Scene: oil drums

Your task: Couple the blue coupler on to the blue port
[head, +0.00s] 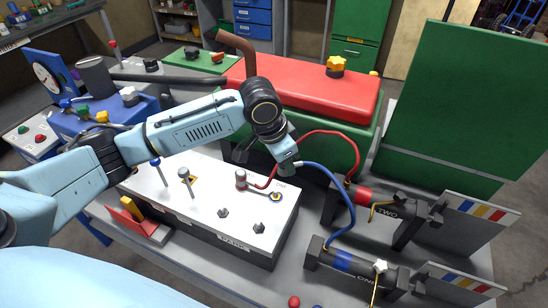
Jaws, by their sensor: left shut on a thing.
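My left gripper (288,164) hangs above the back right of the white panel (205,215). It is shut at the upper end of the blue hose (346,193), where the blue coupler is mostly hidden by the fingers. The blue hose curves down to the cylinder marked ONE (350,262), which has a blue band. A round port with a blue and yellow look (275,196) sits on the panel by a ONE label, below the gripper and apart from it. My right gripper is not in view.
A red hose (325,132) runs from the cylinder marked TWO (385,205) to a red-marked fitting (241,178) on the panel. Two dark studs (258,227) stand near the PARK label. Levers rise at the panel's left. A red-topped green tank (310,90) stands behind.

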